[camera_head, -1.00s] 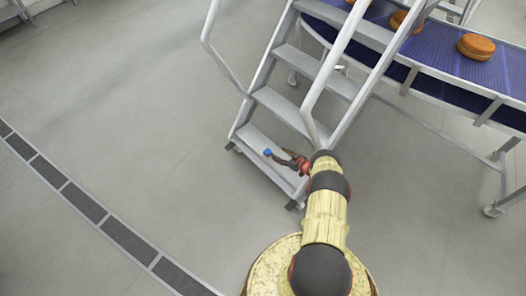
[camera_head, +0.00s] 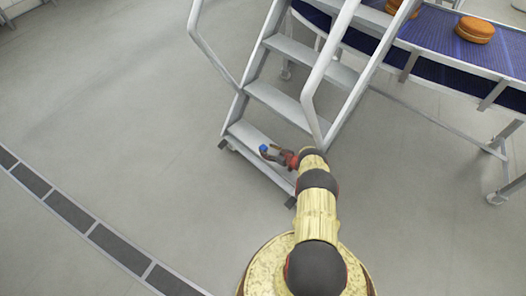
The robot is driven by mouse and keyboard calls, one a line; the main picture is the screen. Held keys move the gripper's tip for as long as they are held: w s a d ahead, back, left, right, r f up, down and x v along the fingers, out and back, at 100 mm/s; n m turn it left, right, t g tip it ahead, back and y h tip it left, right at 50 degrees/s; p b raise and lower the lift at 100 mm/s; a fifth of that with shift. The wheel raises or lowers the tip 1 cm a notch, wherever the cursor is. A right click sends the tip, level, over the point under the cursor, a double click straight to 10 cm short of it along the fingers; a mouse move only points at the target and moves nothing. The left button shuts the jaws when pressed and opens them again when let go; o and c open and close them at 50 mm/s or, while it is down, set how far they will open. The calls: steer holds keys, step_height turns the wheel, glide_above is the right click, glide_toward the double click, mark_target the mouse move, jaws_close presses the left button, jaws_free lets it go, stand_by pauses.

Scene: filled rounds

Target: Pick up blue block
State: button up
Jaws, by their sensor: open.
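A small blue block (camera_head: 263,149) shows at the tip of my gripper (camera_head: 267,152), over the bottom step of a grey metal stair (camera_head: 250,137). My gripper is small in this view and reaches left from the end of my arm. Its fingers are close to the block, and the jaws are open. I cannot tell whether they touch the block or sit around it. The block's lower part is partly hidden by the fingers.
The stair's side rails (camera_head: 325,75) rise just beyond and beside my arm. A blue conveyor (camera_head: 440,38) carrying orange round items (camera_head: 475,29) runs at the upper right. A floor drain strip (camera_head: 70,212) crosses the lower left. The floor at left is clear.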

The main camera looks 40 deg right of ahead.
mark_target(266, 149)
steer(key=b+x, duration=0.2)
steer(key=x, duration=0.3)
steer(key=shift+s+f+b, duration=0.1)
steer(key=shift+f+b, duration=0.05)
steer(key=shift+b, duration=0.15)
steer(key=shift+c, duration=0.4)
steer(key=c, duration=1.1)
steer(key=shift+r, duration=0.25)
steer(key=shift+c, duration=0.4)
